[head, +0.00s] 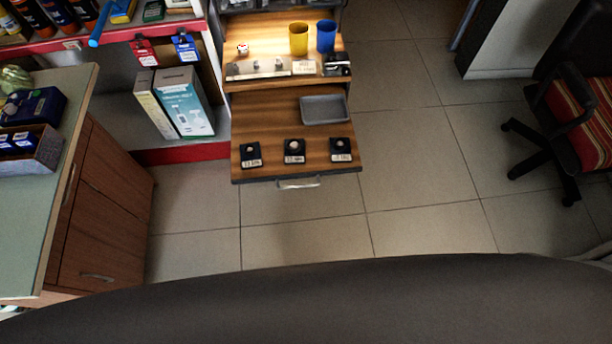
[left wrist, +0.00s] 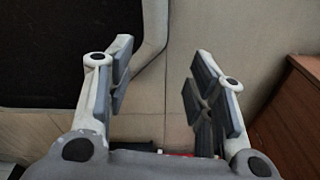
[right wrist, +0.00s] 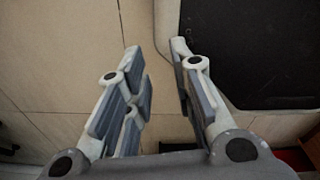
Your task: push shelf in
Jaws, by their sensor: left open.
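The wooden pull-out shelf (head: 273,131) sticks out from the display unit in the head view. Its front edge carries a metal handle (head: 299,183). On it lie a grey tray (head: 324,109) and three small black display stands in a row near the front edge. My left gripper (left wrist: 157,85) is open and empty in the left wrist view, above bare floor. My right gripper (right wrist: 163,85) is open and empty in the right wrist view, also above floor. Neither gripper shows in the head view, and neither touches the shelf.
Above the pull-out shelf, a fixed wooden shelf (head: 265,48) holds a yellow cup (head: 298,39) and a blue cup (head: 326,36). A counter with drawers (head: 105,215) stands at left, boxes (head: 183,101) sit on a red-edged rack, and an office chair (head: 580,115) is at right. Floor before the shelf is clear.

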